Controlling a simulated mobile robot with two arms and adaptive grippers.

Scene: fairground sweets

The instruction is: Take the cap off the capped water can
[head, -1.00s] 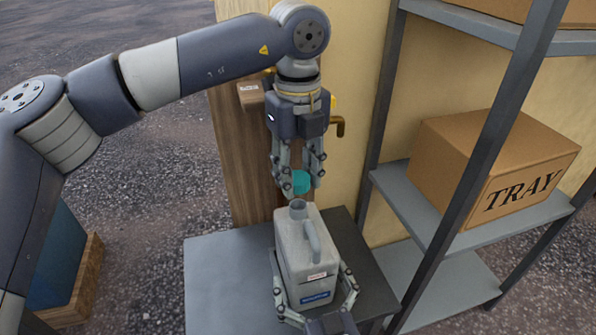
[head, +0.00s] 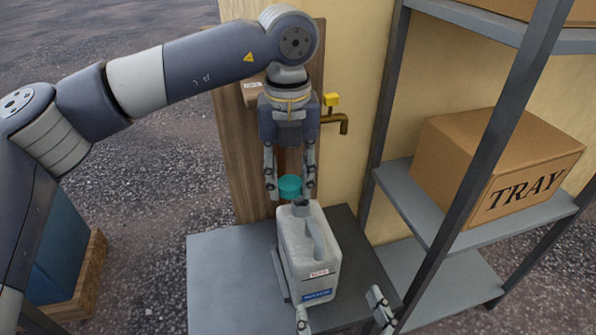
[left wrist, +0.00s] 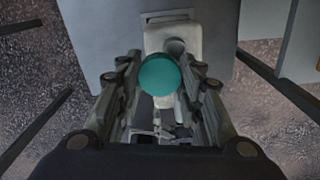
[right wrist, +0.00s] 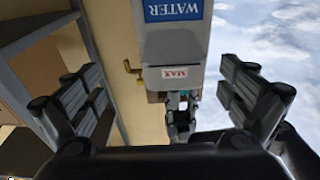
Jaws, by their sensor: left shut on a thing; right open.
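The water can (head: 311,262) is a pale grey jug with a handle, a blue label and a red-and-white MAX label; it stands upright on the grey table (head: 225,280). Its neck is open at the top. The teal cap (head: 290,185) is held between the fingers of my left gripper (head: 290,192), just above the neck and apart from it. The cap also shows in the left wrist view (left wrist: 160,75). My right gripper (head: 343,312) is open and empty at the can's front, with its fingers clear of the can. The right wrist view shows the can (right wrist: 172,50) beyond those open fingers.
A grey shelf unit (head: 418,205) stands at the right with a cardboard box (head: 495,165) marked TRAY. A brass tap (head: 340,120) with a yellow handle sticks out of the wall behind. A blue container (head: 55,250) stands at the left. The table's left part is bare.

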